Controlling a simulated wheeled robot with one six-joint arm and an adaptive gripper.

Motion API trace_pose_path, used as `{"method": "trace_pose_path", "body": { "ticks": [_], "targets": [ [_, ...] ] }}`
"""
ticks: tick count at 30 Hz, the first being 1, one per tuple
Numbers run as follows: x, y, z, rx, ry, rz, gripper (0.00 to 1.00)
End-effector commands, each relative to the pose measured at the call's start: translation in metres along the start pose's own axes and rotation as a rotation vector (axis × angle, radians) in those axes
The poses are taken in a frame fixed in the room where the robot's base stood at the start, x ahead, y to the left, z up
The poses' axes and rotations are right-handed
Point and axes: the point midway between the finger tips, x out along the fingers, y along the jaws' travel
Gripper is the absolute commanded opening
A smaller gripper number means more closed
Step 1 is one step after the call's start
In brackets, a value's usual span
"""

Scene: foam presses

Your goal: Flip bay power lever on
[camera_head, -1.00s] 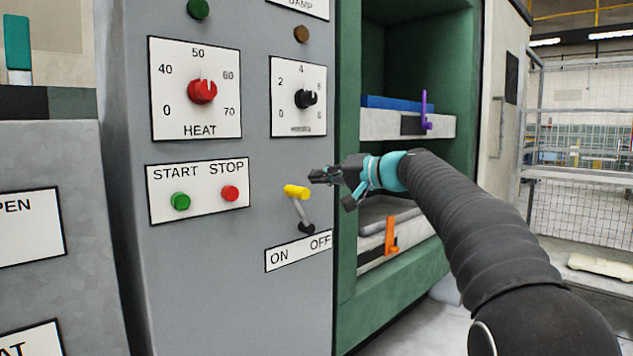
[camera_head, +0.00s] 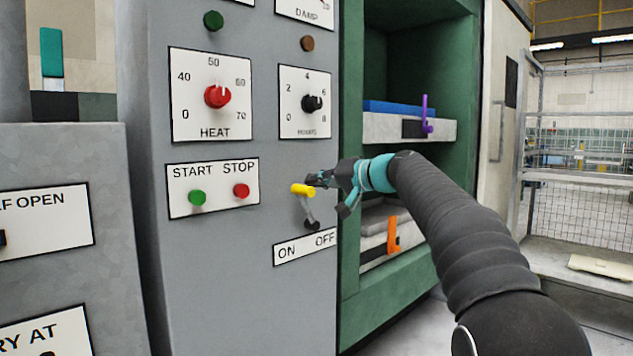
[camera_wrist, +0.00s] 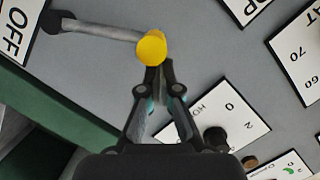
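The bay power lever is a grey rod (camera_head: 307,208) with a yellow knob (camera_head: 303,189), rising from a black pivot on the grey panel above the ON/OFF label (camera_head: 305,246). It leans slightly left of upright in the head view. In the wrist view the yellow knob (camera_wrist: 151,47) is at the fingertips, with the rod running left to the pivot beside OFF. My gripper (camera_head: 317,180) is right of the knob, its fingertips close together with nothing seen between them. It also shows in the wrist view (camera_wrist: 158,73). Whether the tips touch the knob I cannot tell.
START and STOP buttons (camera_head: 213,188) are left of the lever. The red HEAT knob (camera_head: 217,96) and a black knob (camera_head: 312,103) are above. Right of the panel is the green press bay (camera_head: 420,60), with purple (camera_head: 426,115) and orange (camera_head: 392,237) handles.

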Motion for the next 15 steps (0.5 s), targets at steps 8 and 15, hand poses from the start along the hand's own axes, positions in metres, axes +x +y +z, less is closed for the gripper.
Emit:
{"method": "trace_pose_path", "body": {
  "ticks": [8, 15],
  "targets": [
    [0.003, -0.002, 0.002, 0.003, -0.017, -0.005, 0.0],
    [-0.007, -0.01, -0.026, 0.002, -0.008, -0.003, 0.0]
  ]
}}
